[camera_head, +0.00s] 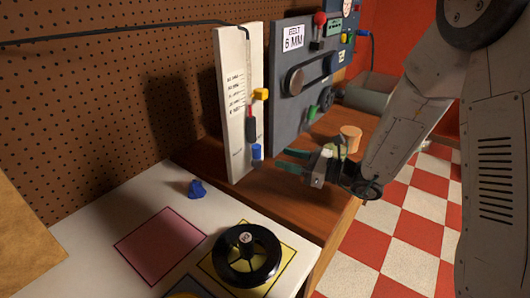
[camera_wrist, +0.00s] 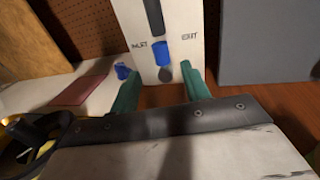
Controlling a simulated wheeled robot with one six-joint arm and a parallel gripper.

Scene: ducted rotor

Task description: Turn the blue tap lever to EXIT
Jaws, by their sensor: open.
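The blue tap lever (camera_head: 257,152) is low on the white upright panel (camera_head: 235,110). In the wrist view my gripper (camera_wrist: 162,72) has one finger to each side of the lever's line. The fingers look apart from the lever.
A yellow lever (camera_head: 261,95) is higher on the panel. A grey board (camera_head: 295,85) with knobs stands to the right. A small blue piece (camera_head: 197,188) and a black handwheel (camera_head: 247,256) are on the white table. An orange-tan cup (camera_head: 351,137) stands behind my gripper.

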